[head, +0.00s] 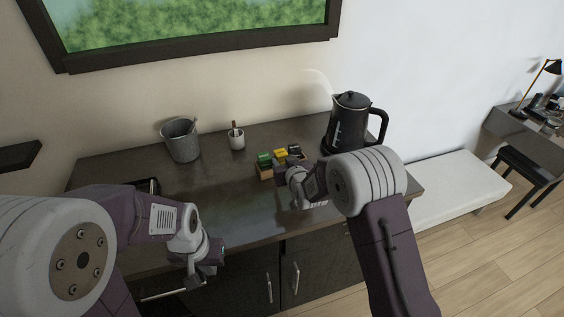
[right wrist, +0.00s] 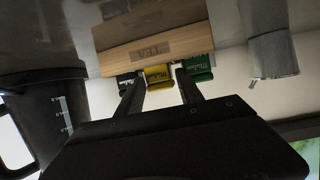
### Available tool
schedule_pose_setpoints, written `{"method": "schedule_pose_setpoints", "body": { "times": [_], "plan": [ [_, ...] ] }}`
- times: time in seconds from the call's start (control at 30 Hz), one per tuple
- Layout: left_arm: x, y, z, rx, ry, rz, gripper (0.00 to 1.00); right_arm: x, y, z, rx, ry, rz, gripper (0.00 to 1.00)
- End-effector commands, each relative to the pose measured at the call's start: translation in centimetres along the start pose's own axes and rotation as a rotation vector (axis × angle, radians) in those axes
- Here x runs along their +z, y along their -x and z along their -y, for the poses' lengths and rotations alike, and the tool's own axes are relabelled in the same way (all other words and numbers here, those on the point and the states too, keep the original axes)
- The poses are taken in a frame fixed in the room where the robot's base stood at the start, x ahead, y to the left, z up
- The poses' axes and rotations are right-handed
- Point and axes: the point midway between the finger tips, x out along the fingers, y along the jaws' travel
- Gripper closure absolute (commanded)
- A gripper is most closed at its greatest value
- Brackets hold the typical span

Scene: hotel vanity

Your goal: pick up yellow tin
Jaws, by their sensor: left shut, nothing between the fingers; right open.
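The yellow tin (head: 280,153) sits in a small wooden tea box (head: 265,172) on the dark counter. It stands between a green tin (head: 264,158) and a black tin (head: 294,149). My right gripper (head: 281,170) is open just in front of the box. In the right wrist view, which is upside down, the yellow tin (right wrist: 159,77) shows between my two open fingertips; I cannot tell if they touch it. The lower part of the tin is hidden in the box. My left gripper (head: 207,272) is shut and empty, low at the counter's front edge.
A black kettle (head: 349,118) stands right of the box, near my right arm. A grey bucket (head: 181,140) and a small cup with items (head: 236,138) stand at the back left. The counter (head: 225,185) left of the box is clear.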

Motion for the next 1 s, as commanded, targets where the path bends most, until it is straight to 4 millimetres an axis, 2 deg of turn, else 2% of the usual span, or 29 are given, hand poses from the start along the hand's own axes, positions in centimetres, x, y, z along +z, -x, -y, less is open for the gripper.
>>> {"method": "schedule_pose_setpoints", "body": {
  "times": [0.1, 0.27, 0.3, 0.43, 0.47, 0.77, 1.0],
  "plan": [
    [0.0, 0.1, 0.0, 0.000, 0.000, 0.000, 1.00, 0.1, -0.9, 0.0, 0.000, 0.000, 0.001, 0.56],
    [0.0, 0.0, 0.0, 0.000, 0.000, 0.000, 1.00, 0.1, -0.9, 0.0, 0.000, 0.000, 0.000, 0.56],
    [0.0, 0.0, 0.0, 0.000, 0.000, 0.000, 1.00, 0.1, -0.9, 0.0, 0.000, 0.000, 0.000, 0.59],
    [0.0, 0.0, 0.0, 0.000, 0.000, 0.000, 1.00, 0.1, -0.9, 0.0, 0.000, 0.000, 0.000, 0.96],
    [0.0, 0.0, 0.0, 0.000, 0.000, 0.000, 1.00, 0.1, -0.9, 0.0, 0.000, 0.000, 0.000, 1.00],
    [0.0, 0.0, 0.0, 0.000, 0.000, 0.000, 1.00, -0.5, -0.7, 0.0, 0.000, 0.000, -0.002, 1.00],
    [0.0, -0.2, 0.0, 0.000, 0.000, 0.000, 1.00, -4.1, 1.1, -0.1, 0.001, -0.001, -0.005, 1.00]
  ]
}}
